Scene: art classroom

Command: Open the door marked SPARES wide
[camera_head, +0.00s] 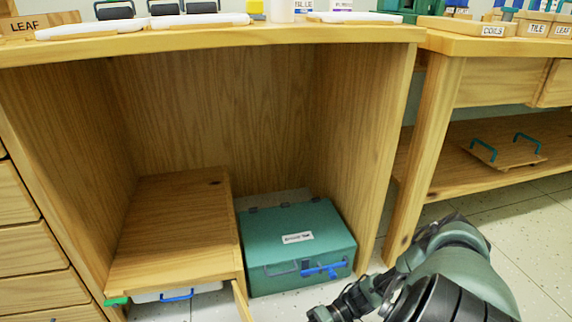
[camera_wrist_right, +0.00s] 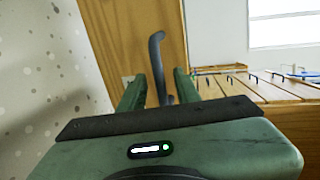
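A wooden door panel (camera_wrist_right: 135,40) with a dark bent handle (camera_wrist_right: 157,60) stands in front of my right gripper (camera_wrist_right: 158,85) in the right wrist view. The gripper's two green fingers are apart, one on each side of the handle, with gaps visible. In the head view a thin wooden door edge (camera_head: 241,300) juts forward from the right front corner of a low wooden cabinet (camera_head: 180,215) under the desk. The cabinet's inside shows partly, with a white bin with a blue handle (camera_head: 177,294). No SPARES label is readable. My left gripper is out of view.
A teal case (camera_head: 300,240) with blue latches stands on the floor right of the cabinet, close to the door edge. The desk's right side panel (camera_head: 375,150) stands beyond it. A second table (camera_head: 430,150) with a low shelf is at the right. My right arm fills the lower right.

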